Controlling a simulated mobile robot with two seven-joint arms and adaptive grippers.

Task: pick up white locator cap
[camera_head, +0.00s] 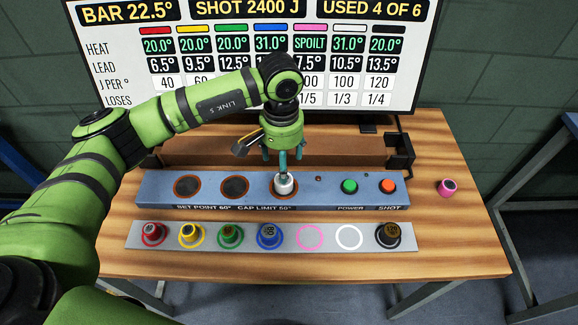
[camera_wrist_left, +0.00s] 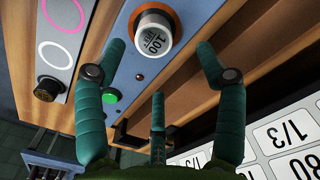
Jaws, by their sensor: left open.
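The white locator cap (camera_head: 284,186) stands upright in the third round seat of the blue-grey panel (camera_head: 330,197). In the left wrist view the cap (camera_wrist_left: 154,34) shows its top, marked 100. My left gripper (camera_head: 283,158) is open, with its fingers pointing down just above the cap. In the left wrist view the fingers (camera_wrist_left: 160,62) are spread and empty, and the cap lies beyond their tips. Whether any finger touches the cap cannot be told. My right gripper is not in view.
Two seats left of the cap are empty. Green (camera_head: 349,186) and orange (camera_head: 388,186) buttons are to its right. A front strip (camera_head: 202,244) holds several coloured caps; its pink and white rings are empty. A pink cap (camera_head: 447,187) lies at the right. A screen (camera_head: 350,95) stands behind.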

